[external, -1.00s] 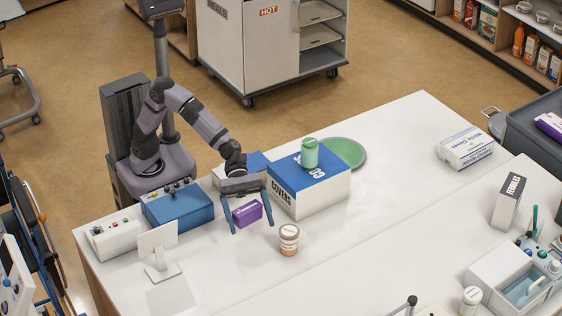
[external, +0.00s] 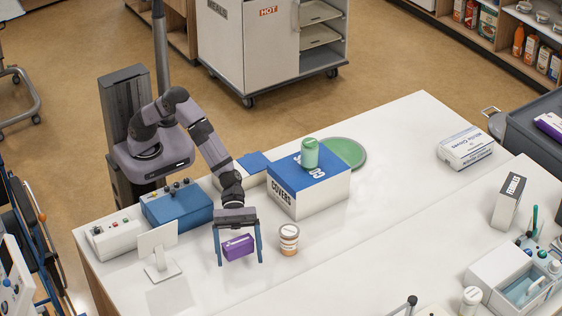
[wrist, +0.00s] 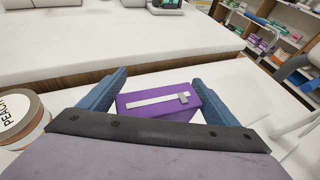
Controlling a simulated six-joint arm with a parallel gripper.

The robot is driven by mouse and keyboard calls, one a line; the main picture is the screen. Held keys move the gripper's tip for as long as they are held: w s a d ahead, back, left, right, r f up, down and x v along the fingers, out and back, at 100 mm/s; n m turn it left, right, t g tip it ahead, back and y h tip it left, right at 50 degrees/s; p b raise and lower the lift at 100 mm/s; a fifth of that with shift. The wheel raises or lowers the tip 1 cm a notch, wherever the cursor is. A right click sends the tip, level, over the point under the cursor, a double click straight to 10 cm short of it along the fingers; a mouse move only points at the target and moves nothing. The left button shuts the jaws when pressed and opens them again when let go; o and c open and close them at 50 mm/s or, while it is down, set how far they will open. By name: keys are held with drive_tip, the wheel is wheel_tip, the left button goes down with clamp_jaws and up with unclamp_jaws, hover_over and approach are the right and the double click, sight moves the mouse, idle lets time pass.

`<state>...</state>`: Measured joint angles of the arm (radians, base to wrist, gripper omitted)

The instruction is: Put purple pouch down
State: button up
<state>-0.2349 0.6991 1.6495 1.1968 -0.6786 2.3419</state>
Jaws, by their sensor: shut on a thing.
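The purple pouch (external: 238,248) is a small box-like purple thing between the two blue fingers of my gripper (external: 239,262). The wrist view also shows the pouch (wrist: 160,101), with a white strip and a grey tab on its face, between the fingers of my gripper (wrist: 160,85). My gripper is shut on the pouch and points down over the white counter (external: 335,235). I cannot tell whether the pouch's underside touches the counter.
A peach-labelled jar (external: 289,240) stands close to the right of my gripper. A white stand (external: 158,250) and a blue box (external: 177,207) are to the left. The counter in front is clear.

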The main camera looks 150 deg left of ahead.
sight(256, 285)
drive_tip(key=w, duration=0.1)
drive_tip(key=w+r, duration=0.2)
drive_tip(key=shift+w+a, duration=0.35)
drive_tip(key=shift+n+y, duration=0.4)
drive_tip(key=shift+y, duration=0.1)
drive_tip(key=w+r, duration=0.1)
drive_tip(key=r, duration=0.1)
drive_tip(key=w+a+r, duration=0.1)
drive_tip(key=shift+a+r, duration=0.2)
drive_tip(key=shift+r, duration=0.2)
drive_tip(key=shift+f+b, duration=0.3)
drive_tip(key=shift+f, duration=4.7)
drive_tip(key=shift+f, duration=0.15)
drive_tip(key=o, duration=1)
